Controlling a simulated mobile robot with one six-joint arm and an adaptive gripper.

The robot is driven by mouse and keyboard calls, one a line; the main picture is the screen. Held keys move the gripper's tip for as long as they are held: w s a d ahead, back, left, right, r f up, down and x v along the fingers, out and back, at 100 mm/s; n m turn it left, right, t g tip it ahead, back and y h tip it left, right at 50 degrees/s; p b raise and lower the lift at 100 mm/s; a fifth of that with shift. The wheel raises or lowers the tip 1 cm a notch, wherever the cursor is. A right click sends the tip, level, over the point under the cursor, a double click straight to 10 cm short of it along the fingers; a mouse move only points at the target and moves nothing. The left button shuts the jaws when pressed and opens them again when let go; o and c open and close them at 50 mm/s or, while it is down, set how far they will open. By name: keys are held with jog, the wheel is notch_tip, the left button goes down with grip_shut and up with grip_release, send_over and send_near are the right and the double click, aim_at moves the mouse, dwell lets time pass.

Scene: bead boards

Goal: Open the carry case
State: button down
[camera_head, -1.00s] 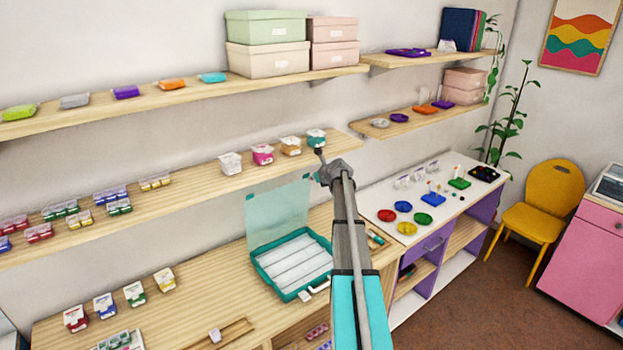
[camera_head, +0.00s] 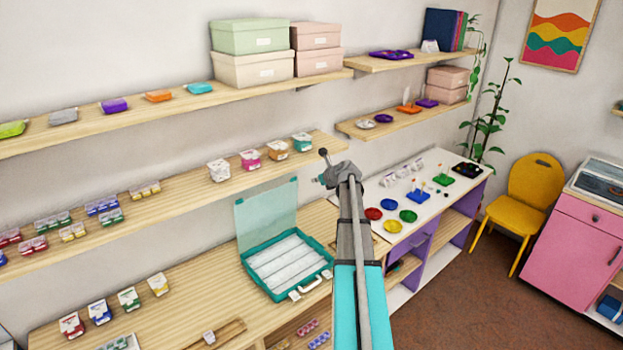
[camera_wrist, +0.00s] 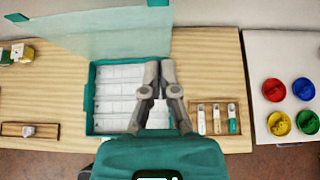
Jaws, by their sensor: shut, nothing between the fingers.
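The carry case (camera_head: 321,272) is a teal case on the wooden counter, with its clear lid (camera_head: 266,216) standing up at the back. Its inside shows white compartment rows. In the wrist view the case (camera_wrist: 91,104) lies below my gripper, with the raised lid (camera_wrist: 110,38) behind it. My gripper (camera_wrist: 160,66) is shut and empty, over the right part of the case in that view and hiding some of it. In the head view my gripper (camera_head: 322,168) is seen at the end of my raised arm, right of the lid and apart from it.
A wooden tray with several small tools (camera_wrist: 214,119) lies right of the case. Coloured bowls (camera_head: 389,204) stand on the white table to the right. Small boxes (camera_head: 303,142) line the shelf above. The counter left of the case has free room.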

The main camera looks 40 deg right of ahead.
jog(key=shift+s+r, duration=0.2)
jog(key=shift+s, duration=0.05)
jog(key=shift+f, duration=0.1)
jog(key=f+b, duration=0.1)
jog(key=b, duration=0.1)
jog(key=s+f+t+b, duration=0.1)
jog(key=b, duration=0.1)
jog(key=shift+s+a+f, duration=0.1)
jog(key=shift+a, duration=0.05)
dwell(0.4)
